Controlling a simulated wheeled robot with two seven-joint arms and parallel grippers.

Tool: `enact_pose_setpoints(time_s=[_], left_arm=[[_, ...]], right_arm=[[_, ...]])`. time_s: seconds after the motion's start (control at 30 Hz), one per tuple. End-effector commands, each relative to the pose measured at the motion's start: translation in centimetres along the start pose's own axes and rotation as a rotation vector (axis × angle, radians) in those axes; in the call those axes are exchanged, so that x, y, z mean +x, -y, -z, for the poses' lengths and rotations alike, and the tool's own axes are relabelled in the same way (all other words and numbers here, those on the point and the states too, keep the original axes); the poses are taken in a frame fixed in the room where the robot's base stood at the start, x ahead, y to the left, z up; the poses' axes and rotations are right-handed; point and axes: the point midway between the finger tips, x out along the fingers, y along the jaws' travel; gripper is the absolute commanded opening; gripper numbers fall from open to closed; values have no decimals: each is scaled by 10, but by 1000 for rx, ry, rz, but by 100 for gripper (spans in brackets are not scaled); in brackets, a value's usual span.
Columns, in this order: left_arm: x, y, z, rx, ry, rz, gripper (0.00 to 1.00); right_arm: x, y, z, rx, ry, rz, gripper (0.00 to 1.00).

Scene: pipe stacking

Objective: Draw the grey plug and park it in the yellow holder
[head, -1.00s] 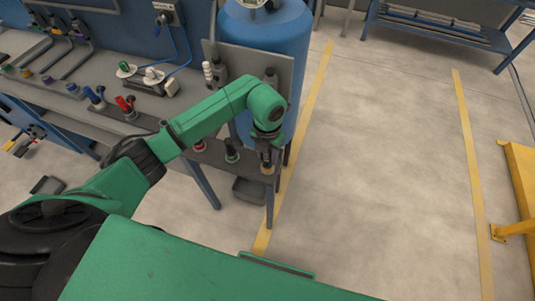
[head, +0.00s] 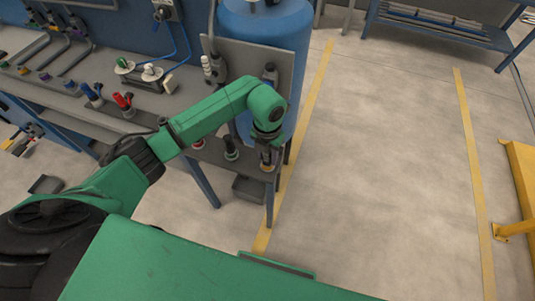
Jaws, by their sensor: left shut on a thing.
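My left gripper (head: 267,148) points down over the right end of the grey bench and is shut on what looks like the grey plug (head: 268,157). The plug is small here and partly hidden by the fingers. The yellow holder (head: 267,168) shows as a yellowish ring directly below it at the bench's right front corner. I cannot tell whether the plug is seated in the holder or just above it. A dark socket (head: 270,74) is on the grey upright panel (head: 240,58) behind. My right gripper is not in view.
A dark holder with a green ring (head: 231,150) and one with a red ring (head: 198,143) stand left of the yellow holder. Red (head: 123,103) and blue (head: 91,94) connectors stand further left. A blue tank (head: 275,28) rises behind the panel.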

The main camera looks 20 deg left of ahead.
Motion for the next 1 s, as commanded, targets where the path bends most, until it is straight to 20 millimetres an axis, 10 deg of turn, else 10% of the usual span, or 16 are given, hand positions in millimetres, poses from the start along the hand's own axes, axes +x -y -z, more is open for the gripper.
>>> enact_pose_setpoints(time_s=[0.2, 0.23, 0.33, 0.73, 1.0], left_arm=[[0, 0, 0, 0, 1, 1, 0], [0, 0, 0, 0, 1, 1, 46], [0, 0, 0, 0, 1, 1, 77], [-8, 0, -2, 0, 4, 0, 77], [-71, 0, -2, 1, 9, 0, 77]], right_arm=[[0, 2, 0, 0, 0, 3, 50], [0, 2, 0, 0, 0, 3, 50], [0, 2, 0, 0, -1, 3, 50], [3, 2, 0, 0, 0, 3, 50], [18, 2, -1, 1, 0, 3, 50]])
